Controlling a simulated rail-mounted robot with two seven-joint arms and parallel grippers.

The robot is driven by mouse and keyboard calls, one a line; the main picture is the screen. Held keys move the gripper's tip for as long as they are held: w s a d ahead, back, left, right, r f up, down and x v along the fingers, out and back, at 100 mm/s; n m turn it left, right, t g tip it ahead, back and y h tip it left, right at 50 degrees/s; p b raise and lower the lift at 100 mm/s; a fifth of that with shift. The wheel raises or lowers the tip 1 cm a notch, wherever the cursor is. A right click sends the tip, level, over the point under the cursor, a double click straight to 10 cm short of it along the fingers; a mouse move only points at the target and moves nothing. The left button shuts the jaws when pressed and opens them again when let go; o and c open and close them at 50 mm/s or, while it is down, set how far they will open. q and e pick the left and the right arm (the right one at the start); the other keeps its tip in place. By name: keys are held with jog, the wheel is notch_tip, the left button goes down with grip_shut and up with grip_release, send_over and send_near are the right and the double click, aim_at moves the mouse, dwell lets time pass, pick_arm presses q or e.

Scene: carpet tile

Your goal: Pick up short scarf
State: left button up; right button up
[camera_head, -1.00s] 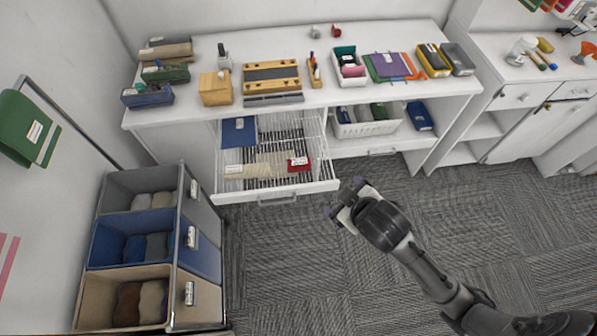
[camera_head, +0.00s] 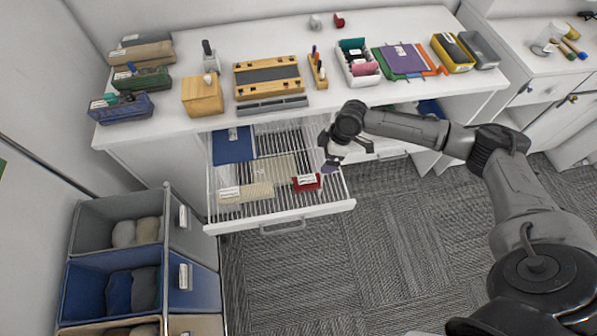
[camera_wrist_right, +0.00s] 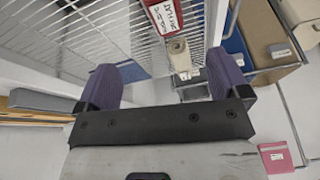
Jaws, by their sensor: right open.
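The open wire drawer (camera_head: 215,180) holds several cloth items, and I cannot read which label names the short scarf. A red folded piece (camera_head: 306,182) with a white label lies near the drawer's front right; it shows at the top of the right wrist view (camera_wrist_right: 163,16). A cream folded piece (camera_head: 246,193) lies at the front left, beside a beige piece (camera_head: 274,168). A blue folded cloth (camera_head: 233,145) lies at the back left. My right gripper (camera_head: 330,158) is open and empty at the drawer's right side, above and apart from the red piece. My left gripper is out of view.
The white worktop (camera_head: 215,108) above the drawer carries boxes and trays. Fabric bins (camera_head: 190,245) with rolled cloths stand at the left. Carpet floor (camera_head: 370,250) in front of the drawer is clear. The drawer's front handle (camera_head: 283,227) sticks out.

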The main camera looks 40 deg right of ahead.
jog(key=n, duration=0.2)
send_over(308, 178)
jog(key=s+d, duration=0.1)
notch_tip(308, 178, down, 7)
jog(key=shift+d+r, duration=0.1)
jog(key=shift+x, duration=3.1)
jog(key=shift+d, duration=0.1)
jog(key=shift+f, duration=0.4)
jog(key=shift+c, duration=0.2)
jog(key=c, duration=1)
